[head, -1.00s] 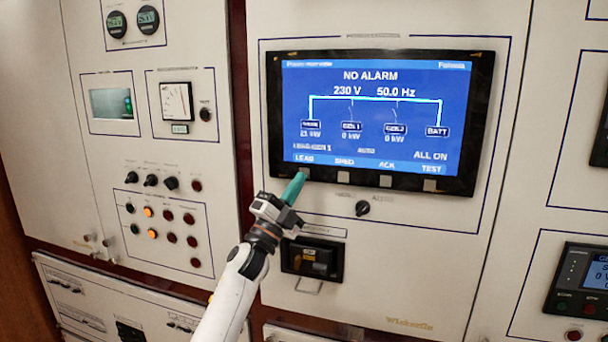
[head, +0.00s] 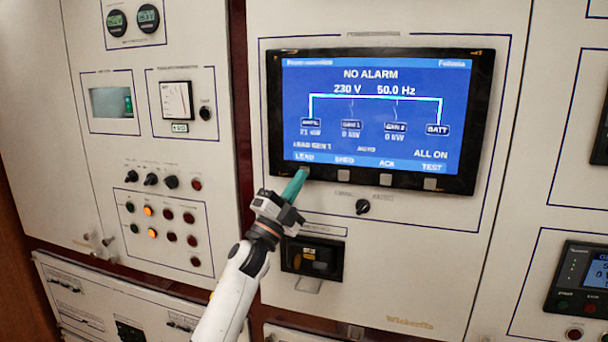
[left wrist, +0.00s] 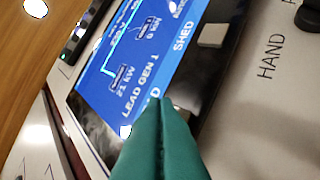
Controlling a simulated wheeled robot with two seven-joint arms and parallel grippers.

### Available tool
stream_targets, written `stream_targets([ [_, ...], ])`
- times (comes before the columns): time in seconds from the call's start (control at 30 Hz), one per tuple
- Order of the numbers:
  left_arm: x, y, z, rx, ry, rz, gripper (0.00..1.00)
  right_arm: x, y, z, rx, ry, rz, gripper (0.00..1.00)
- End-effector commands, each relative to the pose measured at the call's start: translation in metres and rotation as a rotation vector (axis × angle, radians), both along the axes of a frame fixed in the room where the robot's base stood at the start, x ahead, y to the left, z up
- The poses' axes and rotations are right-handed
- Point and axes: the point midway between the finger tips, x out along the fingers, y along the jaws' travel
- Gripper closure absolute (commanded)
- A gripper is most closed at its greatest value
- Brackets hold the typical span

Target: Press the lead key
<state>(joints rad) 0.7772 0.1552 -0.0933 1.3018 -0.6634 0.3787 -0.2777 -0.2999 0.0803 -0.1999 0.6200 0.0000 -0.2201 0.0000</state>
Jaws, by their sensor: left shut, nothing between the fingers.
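The blue screen (head: 370,110) in a black bezel reads "NO ALARM", with the labels LEAD, SHED, ACK and TEST along its bottom. The lead key (head: 304,172) sits in the bezel under the LEAD label, partly hidden behind my fingertips. My left gripper (head: 296,184) is shut and empty, its teal fingers pointing up at that key. In the left wrist view the teal fingertips (left wrist: 160,105) cover the LEAD key and part of its label. I cannot tell whether they touch the key. My right gripper is not in view.
The shed key (head: 344,176), ack key (head: 386,180) and test key (head: 430,184) sit along the same bezel. A black rotary knob (head: 363,207) is below them. A black socket unit (head: 312,259) is under my gripper. Lamps and buttons (head: 162,233) fill the left panel.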

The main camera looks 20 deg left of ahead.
Motion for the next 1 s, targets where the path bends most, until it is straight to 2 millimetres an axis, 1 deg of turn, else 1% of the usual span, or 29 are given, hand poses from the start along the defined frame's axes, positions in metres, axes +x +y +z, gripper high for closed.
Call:
stream_targets([
  [0.03, 0.0021, -0.0001, -0.0018, 0.000, 0.000, 0.000, 1.00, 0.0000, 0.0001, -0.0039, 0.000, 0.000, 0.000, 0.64],
  [0.1, 0.0038, -0.0003, -0.0007, 0.001, -0.002, 0.000, 1.00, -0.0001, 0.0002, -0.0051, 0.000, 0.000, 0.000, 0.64],
  [0.43, 0.0042, -0.0003, 0.0001, 0.000, 0.000, 0.000, 1.00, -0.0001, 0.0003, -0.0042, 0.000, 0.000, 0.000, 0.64],
  [1.0, 0.0101, -0.0007, 0.0000, 0.000, -0.001, -0.001, 1.00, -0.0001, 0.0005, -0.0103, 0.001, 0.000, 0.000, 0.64],
])
